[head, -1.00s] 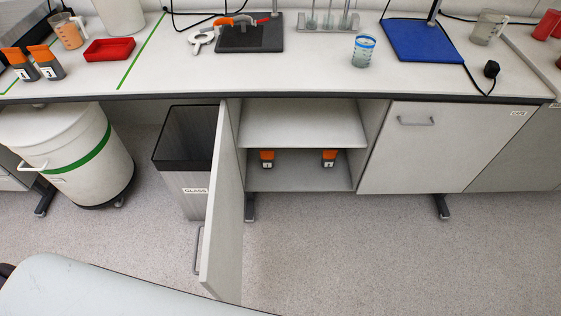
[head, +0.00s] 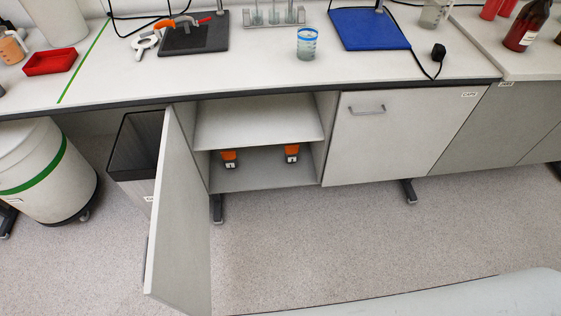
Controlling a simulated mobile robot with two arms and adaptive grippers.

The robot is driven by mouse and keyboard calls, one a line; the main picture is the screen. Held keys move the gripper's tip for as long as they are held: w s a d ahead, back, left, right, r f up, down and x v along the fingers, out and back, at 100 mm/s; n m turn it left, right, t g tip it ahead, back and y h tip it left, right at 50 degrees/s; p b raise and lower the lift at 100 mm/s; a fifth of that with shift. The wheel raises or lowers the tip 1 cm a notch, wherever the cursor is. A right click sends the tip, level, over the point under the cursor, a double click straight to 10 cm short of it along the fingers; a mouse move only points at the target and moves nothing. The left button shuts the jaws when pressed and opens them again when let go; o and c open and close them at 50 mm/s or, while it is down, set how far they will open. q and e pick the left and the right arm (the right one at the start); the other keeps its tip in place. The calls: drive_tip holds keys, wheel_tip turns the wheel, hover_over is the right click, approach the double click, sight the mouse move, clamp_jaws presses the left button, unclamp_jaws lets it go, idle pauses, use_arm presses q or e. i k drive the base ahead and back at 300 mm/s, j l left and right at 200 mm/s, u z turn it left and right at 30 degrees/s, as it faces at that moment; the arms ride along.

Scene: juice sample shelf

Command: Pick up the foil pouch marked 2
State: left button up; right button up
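Two small pouches with orange tops and dark bodies stand on the lower shelf of the open cabinet under the bench. One is the left pouch (head: 229,158), the other the right pouch (head: 292,153). Each has a small white label on its front, but the marks are too small to read surely. They stand apart from each other, below the middle shelf (head: 258,122). Neither of my grippers is in view.
The cabinet door (head: 180,220) hangs open toward me on the left. A dark bin (head: 131,165) and a white drum (head: 45,175) stand left of it. A closed cabinet (head: 400,135) is on the right. The floor (head: 320,235) before the shelf is clear.

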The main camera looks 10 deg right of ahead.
sight(291, 151)
drive_tip(key=i+l+z, duration=0.2)
drive_tip(key=i+l, duration=0.45)
drive_tip(key=l, duration=0.2)
drive_tip(key=i+l+z, duration=0.25)
drive_tip(key=i+l, duration=0.4)
drive_tip(key=l, duration=0.15)
